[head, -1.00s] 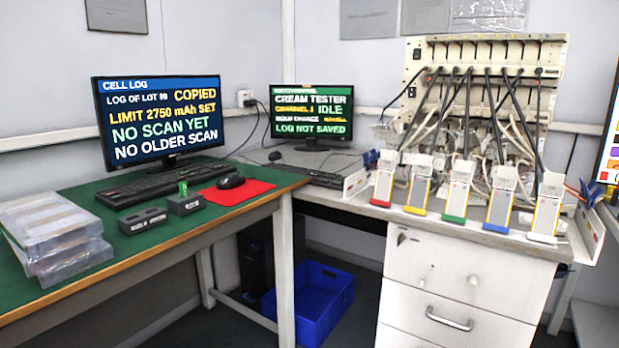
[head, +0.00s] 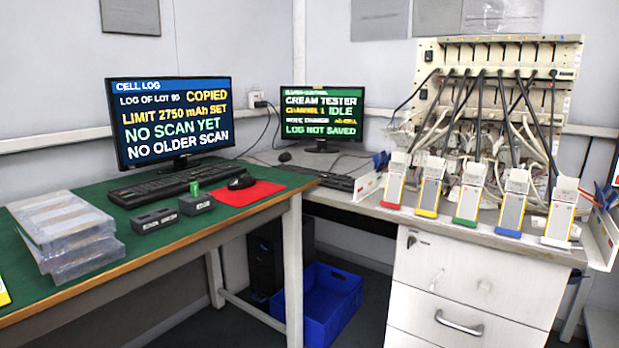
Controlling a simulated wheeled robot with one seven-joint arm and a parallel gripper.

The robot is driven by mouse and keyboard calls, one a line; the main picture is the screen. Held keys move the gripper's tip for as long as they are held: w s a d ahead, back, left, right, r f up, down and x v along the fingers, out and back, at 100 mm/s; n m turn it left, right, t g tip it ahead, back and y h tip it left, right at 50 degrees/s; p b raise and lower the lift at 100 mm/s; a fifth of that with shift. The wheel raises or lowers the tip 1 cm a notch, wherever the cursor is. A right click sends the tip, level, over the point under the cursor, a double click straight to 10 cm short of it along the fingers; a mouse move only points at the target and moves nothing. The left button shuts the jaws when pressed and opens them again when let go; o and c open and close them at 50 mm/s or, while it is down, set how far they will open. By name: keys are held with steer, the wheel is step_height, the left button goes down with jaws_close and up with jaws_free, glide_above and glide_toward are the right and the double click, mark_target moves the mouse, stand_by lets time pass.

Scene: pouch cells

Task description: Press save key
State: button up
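Two small dark boxes sit on the green table, a left box (head: 153,220) and a right box (head: 196,204). Their front labels are too small to read surely, and a small green cylinder (head: 194,188) stands on or just behind the right one. No key marked save can be made out. The tester screen (head: 321,113) reads "CREAM TESTER", "CHANNEL 1 IDLE" and "LOG NOT SAVED". A dark keyboard (head: 338,181) lies in front of it. The cell log screen (head: 172,120) shows "LIMIT 2750 mAh SET" and "NO SCAN YET". My gripper is not in view.
Another keyboard (head: 165,187), a mouse (head: 241,181) on a red mat (head: 248,194) and stacked clear trays (head: 65,230) are on the green table (head: 150,249). Several colored cell holders (head: 429,187) line the grey desk at right. A blue crate (head: 318,305) stands on the floor.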

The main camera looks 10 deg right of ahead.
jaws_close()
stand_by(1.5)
